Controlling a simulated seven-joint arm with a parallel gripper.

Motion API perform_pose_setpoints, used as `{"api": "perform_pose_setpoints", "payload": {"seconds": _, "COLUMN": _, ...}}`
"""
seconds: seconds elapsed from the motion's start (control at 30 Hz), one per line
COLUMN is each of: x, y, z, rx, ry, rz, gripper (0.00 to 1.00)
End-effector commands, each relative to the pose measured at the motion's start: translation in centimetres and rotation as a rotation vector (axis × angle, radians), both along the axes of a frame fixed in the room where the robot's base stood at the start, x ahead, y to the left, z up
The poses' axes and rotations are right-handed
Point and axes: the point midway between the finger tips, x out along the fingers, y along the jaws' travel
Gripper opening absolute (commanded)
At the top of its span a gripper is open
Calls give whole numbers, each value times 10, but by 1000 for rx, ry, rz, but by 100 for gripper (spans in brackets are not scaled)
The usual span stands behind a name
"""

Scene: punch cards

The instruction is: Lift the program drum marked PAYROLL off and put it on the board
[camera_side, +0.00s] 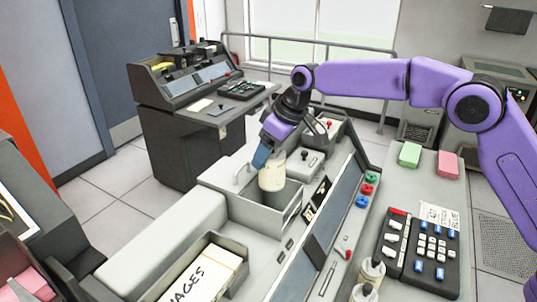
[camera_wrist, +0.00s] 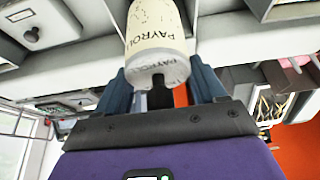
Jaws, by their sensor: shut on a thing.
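The cream program drum (camera_side: 272,173) is gripped at its upper end by my gripper (camera_side: 262,155). In the side view it is slightly tilted and its lower end overlaps a dark open recess (camera_side: 263,215) in the grey machine; I cannot tell if it touches anything there. In the wrist view the drum (camera_wrist: 156,28) shows the print PAYROLL and sits between the two blue fingers of my gripper (camera_wrist: 162,88). I cannot tell which surface is the board.
A tray of cards marked with writing ending in AGES (camera_side: 203,280) is at the front. A black keypad (camera_side: 428,245), a green block (camera_side: 410,154) and a pink block (camera_side: 448,164) lie on the right desk. A raised panel (camera_side: 335,225) with coloured knobs runs between the machine and desk.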

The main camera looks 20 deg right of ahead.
Motion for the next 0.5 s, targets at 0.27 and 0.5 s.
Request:
{"api": "perform_pose_setpoints", "payload": {"seconds": 0.27, "x": 0, "y": 1, "z": 14, "rx": 3, "ry": -4, "rz": 1, "gripper": 28}}
{"api": "perform_pose_setpoints", "payload": {"seconds": 0.5, "x": 0, "y": 1, "z": 24, "rx": 3, "ry": -4, "rz": 1, "gripper": 28}}
